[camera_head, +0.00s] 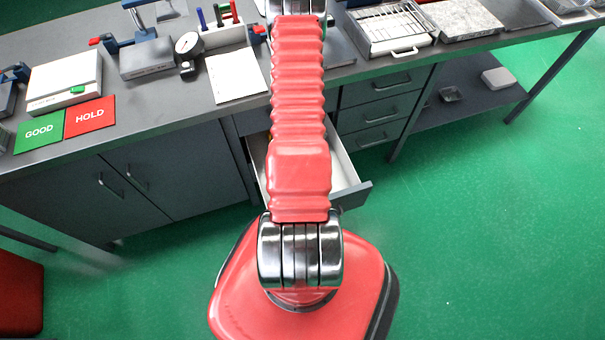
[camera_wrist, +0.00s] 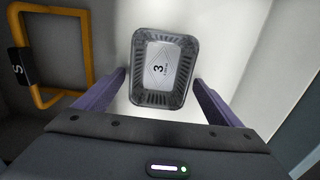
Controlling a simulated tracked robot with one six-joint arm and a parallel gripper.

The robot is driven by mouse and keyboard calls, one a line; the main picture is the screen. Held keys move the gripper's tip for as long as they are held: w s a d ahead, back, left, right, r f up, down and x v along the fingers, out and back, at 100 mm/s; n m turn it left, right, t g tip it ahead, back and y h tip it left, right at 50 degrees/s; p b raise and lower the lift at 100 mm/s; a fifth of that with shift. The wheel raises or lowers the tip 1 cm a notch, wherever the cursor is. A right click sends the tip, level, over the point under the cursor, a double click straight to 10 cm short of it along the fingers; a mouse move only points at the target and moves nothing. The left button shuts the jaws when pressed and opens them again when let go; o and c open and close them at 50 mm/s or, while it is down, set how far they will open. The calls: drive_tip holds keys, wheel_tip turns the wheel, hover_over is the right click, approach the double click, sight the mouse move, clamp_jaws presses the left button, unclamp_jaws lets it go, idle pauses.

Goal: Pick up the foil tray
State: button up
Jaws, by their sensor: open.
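The foil tray (camera_wrist: 163,68) shows in the wrist view, upper middle. It is a small dark-silver rectangular tray with ribbed walls and a pale base marked "3". It lies on a pale floor that looks like the inside of a drawer. My gripper (camera_wrist: 159,80) is open, its two purple fingers on the left and right of the tray's near part. I see no clear contact between fingers and tray. In the head view my red arm hides the tray and my gripper.
An orange frame-like handle (camera_wrist: 88,60) with a black tag "S" lies left of the tray. In the head view an open drawer (camera_head: 346,187) sticks out below the workbench (camera_head: 140,112).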

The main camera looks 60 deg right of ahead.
drive_tip(key=shift+c, duration=0.4)
drive_tip(key=c, duration=1.1)
drive_tip(key=shift+r, duration=0.2)
wheel_tip(320, 180, up, 10)
drive_tip(key=shift+f, duration=0.15)
idle(0.4)
idle(0.4)
